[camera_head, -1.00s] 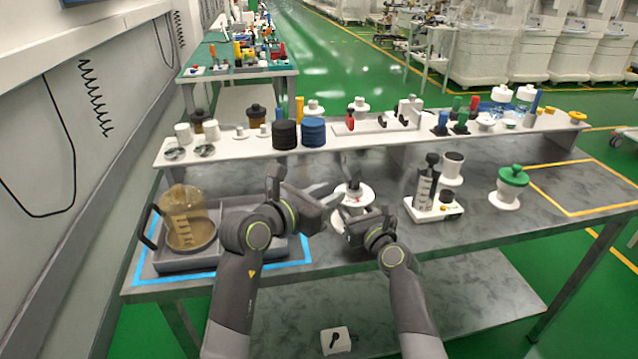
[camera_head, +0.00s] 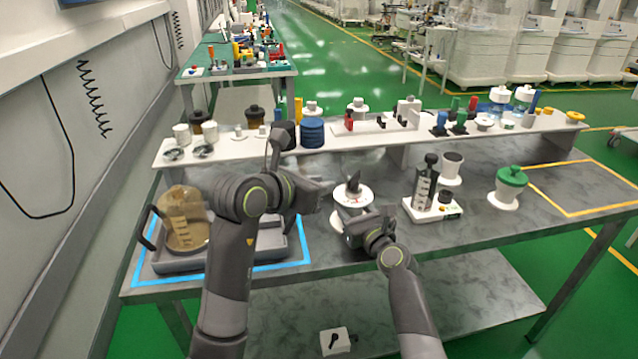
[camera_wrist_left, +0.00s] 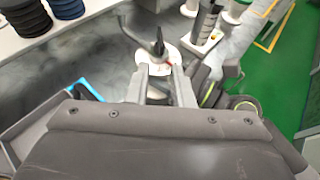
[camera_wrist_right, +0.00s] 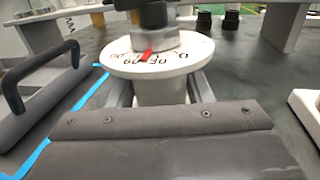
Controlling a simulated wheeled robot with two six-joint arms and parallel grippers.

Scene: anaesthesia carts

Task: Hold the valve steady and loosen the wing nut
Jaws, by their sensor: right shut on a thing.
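The valve (camera_head: 352,201) stands upright on the grey table, white with a round numbered dial (camera_wrist_right: 120,62) and a red pointer (camera_wrist_right: 146,55). The dark wing nut (camera_head: 353,184) sits on top of it; in the left wrist view the wing nut (camera_wrist_left: 159,46) points up, and in the right wrist view only its lower part shows. My right gripper (camera_head: 346,222) is shut on the valve's white body below the dial. My left gripper (camera_head: 325,193) is open and empty, left of the valve, with its fingers apart and pointing toward it.
A grey tray (camera_head: 180,267) with an amber jar (camera_head: 185,218) lies inside blue tape at the left. A white shelf (camera_head: 385,136) with many parts runs behind. A syringe-like stand (camera_head: 425,190) and a green-capped jar (camera_head: 508,188) stand to the right. The yellow-taped area (camera_head: 590,211) is clear.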

